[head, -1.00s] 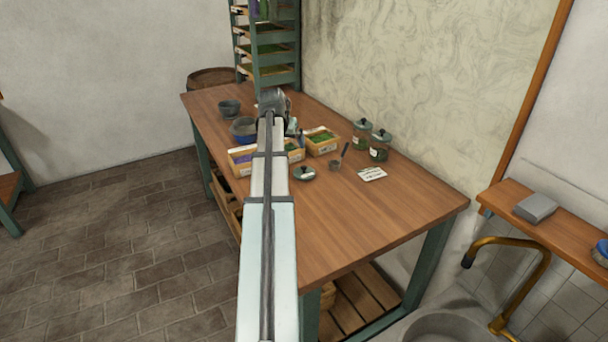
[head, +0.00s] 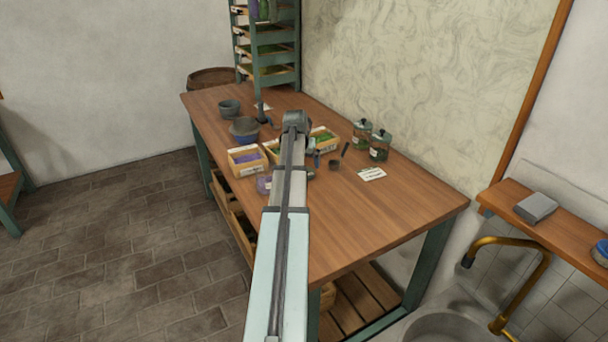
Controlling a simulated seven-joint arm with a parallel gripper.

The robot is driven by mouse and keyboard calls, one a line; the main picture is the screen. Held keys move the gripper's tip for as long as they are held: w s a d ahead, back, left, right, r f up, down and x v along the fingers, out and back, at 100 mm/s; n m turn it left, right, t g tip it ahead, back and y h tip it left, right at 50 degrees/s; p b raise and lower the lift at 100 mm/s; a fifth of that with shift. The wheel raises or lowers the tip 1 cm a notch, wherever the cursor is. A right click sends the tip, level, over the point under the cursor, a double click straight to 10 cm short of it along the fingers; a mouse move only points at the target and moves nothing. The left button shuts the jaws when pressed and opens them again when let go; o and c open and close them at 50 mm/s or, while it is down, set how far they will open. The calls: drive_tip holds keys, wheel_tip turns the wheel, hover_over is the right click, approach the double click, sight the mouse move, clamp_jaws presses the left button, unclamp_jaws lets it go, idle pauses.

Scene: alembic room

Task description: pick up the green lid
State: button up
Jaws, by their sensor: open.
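The green lid (head: 310,174) lies on the wooden table, just right of my forearm. Only a small dark part of it shows; my arm covers most of the rest. My gripper (head: 315,160) hangs from the end of the arm, above the table and close to the lid in the picture. It is open, with nothing seen between its fingers. The fingertips are small and partly hidden, so I cannot tell the height left between them and the lid.
Wooden boxes of purple (head: 247,161) and green (head: 322,138) stuff stand near my gripper. A small dark cup (head: 334,164), two lidded glass jars (head: 379,147) and a white card (head: 372,174) lie to the right. A purple-topped item (head: 264,185) is left of my arm. The table's right front is clear.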

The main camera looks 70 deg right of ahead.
drive_tip(key=shift+d+x, duration=0.2)
drive_tip(key=shift+x, duration=2.6)
drive_tip(key=shift+w+r, duration=0.1)
drive_tip(key=shift+c, duration=0.2)
drive_tip(key=c, duration=0.8)
